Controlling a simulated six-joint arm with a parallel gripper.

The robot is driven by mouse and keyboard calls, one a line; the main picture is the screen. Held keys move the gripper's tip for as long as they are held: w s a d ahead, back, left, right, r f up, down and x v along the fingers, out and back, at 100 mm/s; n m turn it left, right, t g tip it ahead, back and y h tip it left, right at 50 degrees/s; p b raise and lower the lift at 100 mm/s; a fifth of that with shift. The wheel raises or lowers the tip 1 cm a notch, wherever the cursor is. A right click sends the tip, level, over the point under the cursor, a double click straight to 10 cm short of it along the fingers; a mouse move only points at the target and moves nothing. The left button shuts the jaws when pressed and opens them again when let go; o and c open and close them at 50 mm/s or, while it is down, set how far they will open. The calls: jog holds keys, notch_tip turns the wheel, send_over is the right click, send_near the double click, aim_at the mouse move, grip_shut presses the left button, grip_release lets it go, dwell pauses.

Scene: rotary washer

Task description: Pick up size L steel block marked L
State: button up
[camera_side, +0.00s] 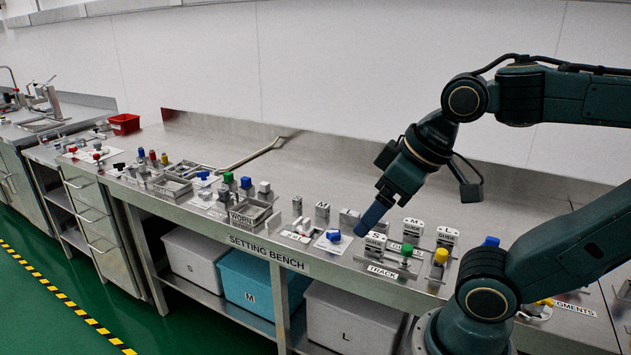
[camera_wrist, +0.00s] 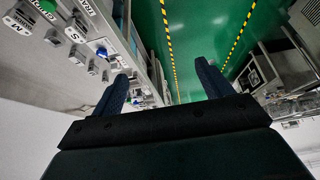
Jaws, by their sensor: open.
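Several small steel blocks stand on the setting bench in the side view, left of my gripper (camera_side: 368,222). One block (camera_side: 322,211) has a letter that looks like M. A wider grey block (camera_side: 349,217) stands just right of it, close behind my fingers; I cannot read a letter on it, so I cannot tell if it is the L block. My gripper points down and left above the front of the bench, open and empty.
Guide blocks (camera_side: 376,244) and a green knob (camera_side: 405,250) stand by the TRACK label, near my fingers. A blue knob (camera_side: 333,236) sits on a white card. The WORN tray (camera_side: 250,212) is farther left. Bins marked S, M and L (camera_side: 345,325) sit under the bench.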

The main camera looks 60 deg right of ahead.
jog(key=shift+w, duration=0.1)
jog(key=w+d+r+m+g, duration=0.2)
jog(key=w+d+m, duration=0.3)
jog(key=w, duration=0.2)
jog(key=m+g, duration=0.4)
jog(key=m, duration=0.9)
send_over(350, 212)
notch_tip(350, 212, down, 13)
jog(key=shift+f, duration=4.45)
jog(key=shift+f, duration=2.6)
